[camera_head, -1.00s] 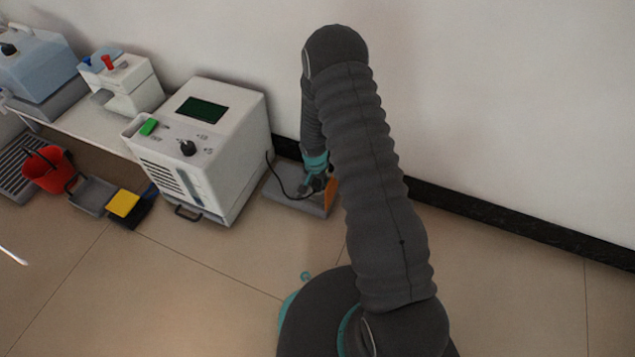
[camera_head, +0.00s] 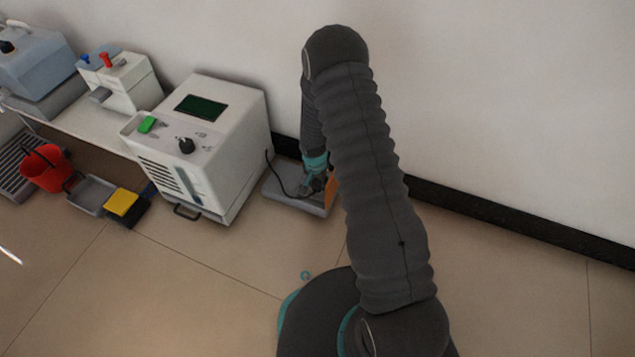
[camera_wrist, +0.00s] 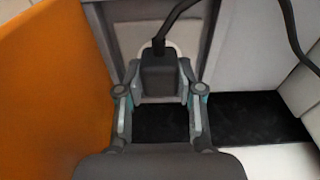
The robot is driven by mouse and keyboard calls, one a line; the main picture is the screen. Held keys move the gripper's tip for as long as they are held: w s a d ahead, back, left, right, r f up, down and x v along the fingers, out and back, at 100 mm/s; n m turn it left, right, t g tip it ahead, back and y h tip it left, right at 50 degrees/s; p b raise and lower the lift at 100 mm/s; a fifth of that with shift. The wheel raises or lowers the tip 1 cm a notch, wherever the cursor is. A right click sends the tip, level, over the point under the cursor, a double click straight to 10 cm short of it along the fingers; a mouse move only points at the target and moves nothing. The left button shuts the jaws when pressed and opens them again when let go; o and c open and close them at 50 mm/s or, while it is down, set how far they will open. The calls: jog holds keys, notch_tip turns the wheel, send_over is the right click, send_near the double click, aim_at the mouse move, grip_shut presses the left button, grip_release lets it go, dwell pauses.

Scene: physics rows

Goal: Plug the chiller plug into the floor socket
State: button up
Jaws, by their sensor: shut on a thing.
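The chiller (camera_head: 200,145) is a white box with a dark screen, a green switch and a black knob, standing by the wall. Its black cable runs to a dark plug (camera_wrist: 160,72) in the wrist view. My gripper (camera_wrist: 160,95) is shut on this plug, with one finger on each side. A pale rounded surface, probably the socket (camera_wrist: 128,40), shows just behind the plug; I cannot tell whether the plug is in it. In the head view my gripper (camera_head: 314,185) is low over a grey base (camera_head: 285,195) on the floor, partly hidden by my arm.
An orange panel (camera_wrist: 45,90) stands close at the left of my gripper in the wrist view.

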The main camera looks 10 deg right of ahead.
jog(key=o, duration=1.1)
jog(key=shift+o, duration=0.2)
notch_tip(320, 180, up, 12)
jog(key=s, duration=0.1)
jog(key=shift+a, duration=0.45)
jog(key=shift+s, duration=0.1)
